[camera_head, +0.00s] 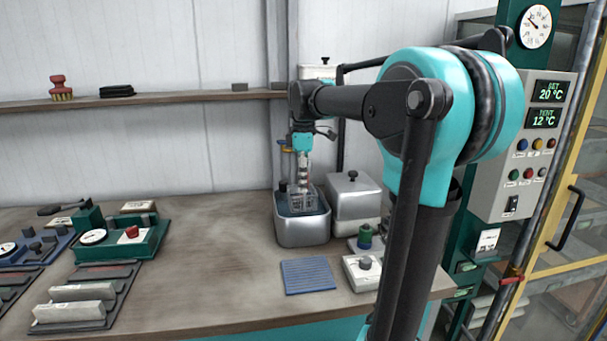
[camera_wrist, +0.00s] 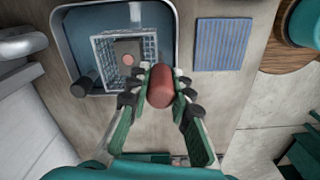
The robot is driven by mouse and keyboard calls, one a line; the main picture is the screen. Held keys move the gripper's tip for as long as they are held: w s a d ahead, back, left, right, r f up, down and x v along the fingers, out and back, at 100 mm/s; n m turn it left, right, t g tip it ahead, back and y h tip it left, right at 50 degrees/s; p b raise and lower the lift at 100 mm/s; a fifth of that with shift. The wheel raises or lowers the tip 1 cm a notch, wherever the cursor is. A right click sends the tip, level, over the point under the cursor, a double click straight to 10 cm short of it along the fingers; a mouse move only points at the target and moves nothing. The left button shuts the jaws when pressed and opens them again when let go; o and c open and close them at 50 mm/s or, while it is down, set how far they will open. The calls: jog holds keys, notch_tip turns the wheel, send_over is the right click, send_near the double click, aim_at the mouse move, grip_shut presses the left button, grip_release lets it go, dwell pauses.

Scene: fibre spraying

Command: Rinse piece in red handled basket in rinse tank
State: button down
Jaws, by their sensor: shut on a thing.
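My gripper (camera_head: 303,160) points down over an open metal tank (camera_head: 303,236) on the bench. In the wrist view my gripper (camera_wrist: 160,88) is shut on the red handle (camera_wrist: 160,84) of a wire basket. The basket (camera_wrist: 101,43) lies within the tank's outline, and a grey-brown piece (camera_wrist: 127,50) with a reddish round spot sits in it. In the wrist view the tank (camera_wrist: 62,50) shows a bluish interior. In the head view the basket (camera_head: 303,204) is upright at about the tank's rim. I cannot tell how deep it is in the liquid.
A lidded metal tank (camera_head: 355,206) stands close on the right. A blue ribbed mat (camera_head: 308,277) lies in front, beside a white box with a knob (camera_head: 363,272). A dark cylinder (camera_wrist: 83,87) is at the tank's edge.

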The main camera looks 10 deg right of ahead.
aim_at(303, 211)
jog(key=shift+f, duration=4.25)
jog(key=shift+r, duration=0.1)
jog(key=shift+r, duration=5.8)
